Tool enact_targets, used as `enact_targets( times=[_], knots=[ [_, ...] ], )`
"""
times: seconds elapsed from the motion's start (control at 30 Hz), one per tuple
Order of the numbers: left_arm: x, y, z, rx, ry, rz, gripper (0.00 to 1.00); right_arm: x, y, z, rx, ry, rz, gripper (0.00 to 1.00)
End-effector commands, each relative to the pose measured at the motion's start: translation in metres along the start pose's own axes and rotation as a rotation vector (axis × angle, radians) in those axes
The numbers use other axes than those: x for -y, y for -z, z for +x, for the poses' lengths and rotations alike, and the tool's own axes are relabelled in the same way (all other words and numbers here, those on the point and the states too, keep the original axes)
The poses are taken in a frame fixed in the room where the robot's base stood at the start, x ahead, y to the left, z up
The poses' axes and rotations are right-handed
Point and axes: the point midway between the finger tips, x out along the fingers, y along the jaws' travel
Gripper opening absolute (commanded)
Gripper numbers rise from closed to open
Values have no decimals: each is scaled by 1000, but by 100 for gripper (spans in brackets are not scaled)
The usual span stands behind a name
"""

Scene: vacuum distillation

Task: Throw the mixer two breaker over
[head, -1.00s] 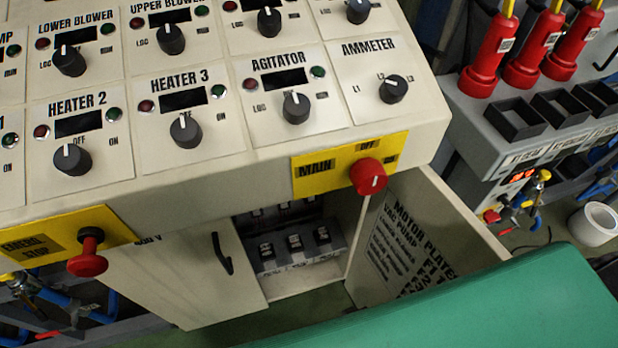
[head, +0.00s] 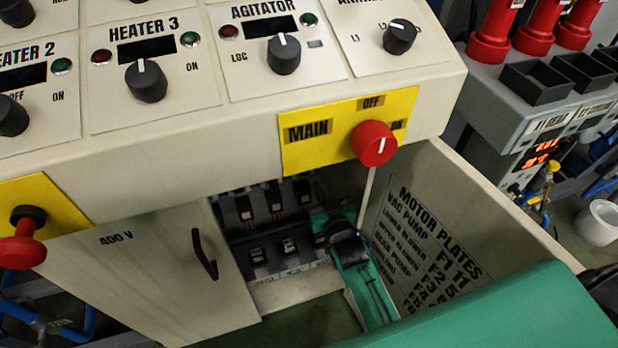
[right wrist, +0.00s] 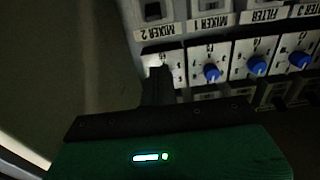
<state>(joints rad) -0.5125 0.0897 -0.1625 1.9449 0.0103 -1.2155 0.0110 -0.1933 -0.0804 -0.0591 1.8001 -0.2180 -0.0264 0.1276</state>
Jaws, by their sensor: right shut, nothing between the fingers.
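In the right wrist view, which looks upside down, the mixer two label (right wrist: 157,31) sits at the left end of a label strip. The white face of the unit beside it, apparently the mixer two breaker (right wrist: 171,58), is partly covered by my dark fingers. My right gripper (right wrist: 158,82) is shut and empty, its tips at or very near that unit; contact cannot be told. In the head view my right gripper (head: 321,217) reaches into the open cabinet at the right end of the breaker rows and hides what is behind it. The toggle's position is hidden. My left gripper is out of view.
The open cabinet door (head: 430,225) with a motor plate list stands close to the right of my arm. The console overhang with the red main knob (head: 374,144) is above. Other breakers (head: 288,247) lie to the left. A closed panel with a black handle (head: 204,255) is further left.

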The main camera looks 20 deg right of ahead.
Motion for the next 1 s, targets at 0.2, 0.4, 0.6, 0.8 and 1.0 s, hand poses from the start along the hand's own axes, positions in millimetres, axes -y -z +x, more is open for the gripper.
enact_targets(
  times=[0.2,0.4,0.6,0.8,1.0],
  knots=[
    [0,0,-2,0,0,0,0,-1,5,0,-11,-2,0,0],
    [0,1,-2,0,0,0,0,-1,5,1,-10,-2,0,0],
    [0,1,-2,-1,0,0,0,-1,5,18,-11,-2,0,0],
    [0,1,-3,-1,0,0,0,-1,5,52,-10,-2,0,0],
    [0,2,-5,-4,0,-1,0,-1,5,88,-11,-2,0,0]
  ],
)
